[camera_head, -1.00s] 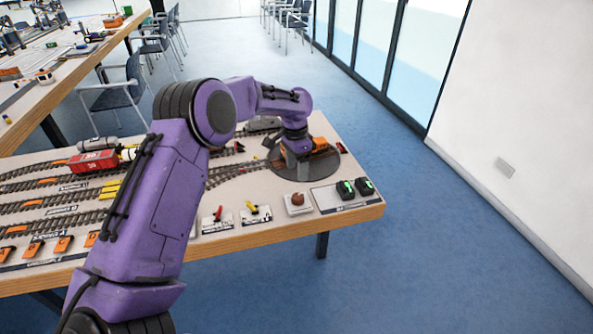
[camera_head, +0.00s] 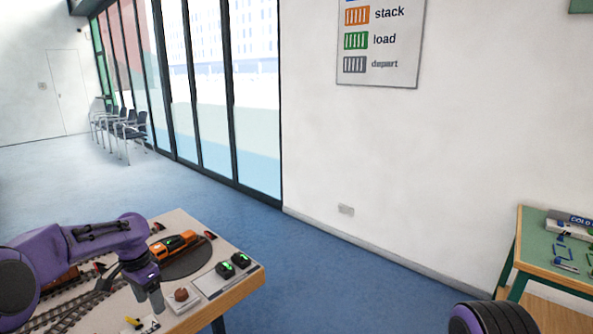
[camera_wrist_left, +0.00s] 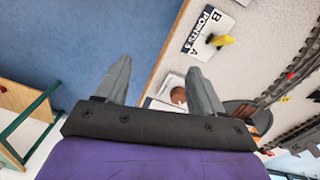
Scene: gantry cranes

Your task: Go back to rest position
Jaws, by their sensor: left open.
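My left gripper (camera_head: 150,292) hangs at the end of my purple arm, fingers down, over the near part of the train table (camera_head: 232,296), left of a brown knob. In the left wrist view its two grey fingers (camera_wrist_left: 160,88) stand wide apart with nothing between them. An orange locomotive (camera_head: 174,245) sits on the dark round turntable (camera_head: 192,263), behind and right of the gripper, apart from it. My right gripper is out of view; a dark rounded part of mine shows at the bottom right.
The brown knob (camera_head: 181,294) and two black boxes with green lights (camera_head: 225,269) lie near the table's edge. A green-topped table (camera_head: 562,268) is at the right. Blue floor between is free.

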